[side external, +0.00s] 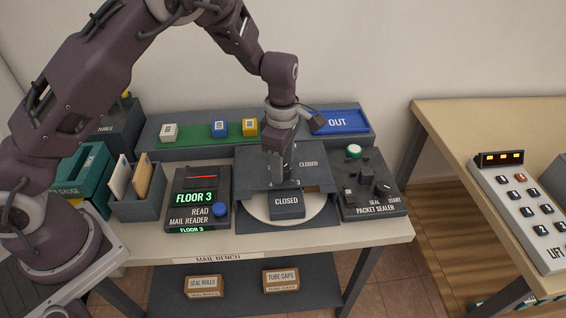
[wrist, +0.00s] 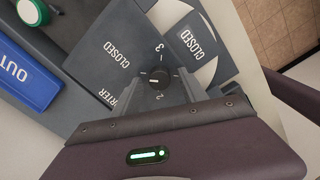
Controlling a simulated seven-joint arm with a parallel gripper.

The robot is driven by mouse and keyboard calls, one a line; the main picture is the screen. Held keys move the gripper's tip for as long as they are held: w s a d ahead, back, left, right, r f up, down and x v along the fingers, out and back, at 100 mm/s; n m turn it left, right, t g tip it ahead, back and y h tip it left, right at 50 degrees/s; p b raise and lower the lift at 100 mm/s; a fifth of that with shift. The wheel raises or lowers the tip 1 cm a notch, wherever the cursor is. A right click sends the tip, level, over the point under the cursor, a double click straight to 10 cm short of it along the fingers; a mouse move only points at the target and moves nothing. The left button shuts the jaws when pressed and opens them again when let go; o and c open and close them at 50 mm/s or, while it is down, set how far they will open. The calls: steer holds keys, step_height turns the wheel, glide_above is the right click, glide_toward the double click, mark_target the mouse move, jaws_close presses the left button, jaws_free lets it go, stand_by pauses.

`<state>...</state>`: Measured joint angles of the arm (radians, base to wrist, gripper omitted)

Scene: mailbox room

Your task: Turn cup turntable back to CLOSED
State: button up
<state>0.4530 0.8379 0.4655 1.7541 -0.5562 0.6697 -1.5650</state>
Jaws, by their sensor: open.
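The cup turntable (side external: 258,208) is a pale round disc partly covered by a dark grey plate (side external: 316,183) marked CLOSED. A grey block at its front, also marked CLOSED (side external: 287,207), sits over the disc; in the wrist view a CLOSED panel (wrist: 188,42) lies against the pale disc. A small black knob (wrist: 159,76) with a white pointer line sits on the plate, with numerals 2 and 3 beside it. My gripper (side external: 283,177) is open, pointing down over the plate at the knob. Its fingers (wrist: 154,94) appear either side of the knob; contact is unclear.
The packet sealer (side external: 374,199) stands close on the right, the mail reader (side external: 198,200) on the left. Behind are a blue OUT tray (side external: 337,121) and a green strip (side external: 195,135) with small coloured cubes. The bench's front edge is near the turntable.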

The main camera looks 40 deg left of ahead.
step_height(320, 180, up, 7)
steer(key=shift+f, duration=0.1)
steer(key=s+a+r+m+t+h, duration=0.2)
steer(key=s+a+r+m+t, duration=0.1)
steer(key=s+r+m, duration=1.1)
steer(key=s+a+r+m+t+y, duration=0.2)
steer(key=s+m, duration=0.5)
steer(key=s, duration=0.7)
steer(key=shift+s+a+r+m, duration=0.2)
steer(key=shift+a+r+m, duration=0.1)
steer(key=shift+a+r, duration=0.35)
